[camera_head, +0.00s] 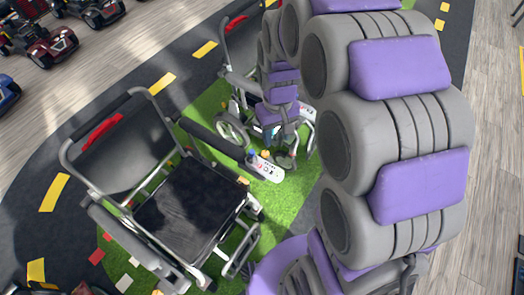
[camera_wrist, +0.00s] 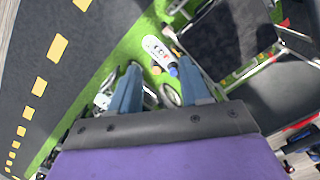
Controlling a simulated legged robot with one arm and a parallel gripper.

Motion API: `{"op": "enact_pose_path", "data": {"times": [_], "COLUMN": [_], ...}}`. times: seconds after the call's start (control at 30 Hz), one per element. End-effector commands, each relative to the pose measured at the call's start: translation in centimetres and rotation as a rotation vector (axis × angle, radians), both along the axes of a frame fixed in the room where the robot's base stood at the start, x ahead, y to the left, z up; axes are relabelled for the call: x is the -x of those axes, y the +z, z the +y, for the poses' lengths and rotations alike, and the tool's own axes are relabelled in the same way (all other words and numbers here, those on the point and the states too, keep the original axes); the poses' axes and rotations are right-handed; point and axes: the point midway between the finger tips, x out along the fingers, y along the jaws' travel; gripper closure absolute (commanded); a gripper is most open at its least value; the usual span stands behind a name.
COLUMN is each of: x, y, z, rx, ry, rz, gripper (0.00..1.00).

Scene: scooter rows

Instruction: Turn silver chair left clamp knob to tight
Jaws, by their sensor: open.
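A silver-framed chair (camera_head: 190,205) with a black seat and a red strip on its backrest stands at the left in the head view. Part of a silver-framed chair shows at the right in the wrist view (camera_wrist: 240,35). A white panel (camera_head: 267,168) sticks out near its armrest, with small coloured knobs close by. The white panel also shows between my fingertips in the wrist view (camera_wrist: 155,46), with a blue knob (camera_wrist: 173,69) at its lower end. I cannot tell which knob is the left clamp knob. My gripper (camera_wrist: 158,66) is open, its blue fingers apart with nothing held.
A second wheeled chair (camera_head: 232,128) stands behind my arm, partly hidden. Red scooters (camera_head: 45,40) are parked at the upper left. Green flooring (camera_head: 293,205) lies between the chairs, beside a dark road strip with yellow dashes.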

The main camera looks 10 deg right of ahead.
Motion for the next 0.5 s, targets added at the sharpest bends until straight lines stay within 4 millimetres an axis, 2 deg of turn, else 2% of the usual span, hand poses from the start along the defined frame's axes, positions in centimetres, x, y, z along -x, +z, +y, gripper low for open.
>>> {"op": "enact_pose_path", "data": {"times": [0.1, 0.23, 0.5], "x": [-3.2, -6.3, -12.3], "y": [-2.1, -4.5, -10.4], "z": [-0.7, -1.1, 0.1], "rx": [-0.009, -0.016, -0.006], "ry": [0.018, 0.043, 0.097], "rz": [-0.011, -0.020, -0.046], "gripper": [0.53, 0.53, 0.53]}}
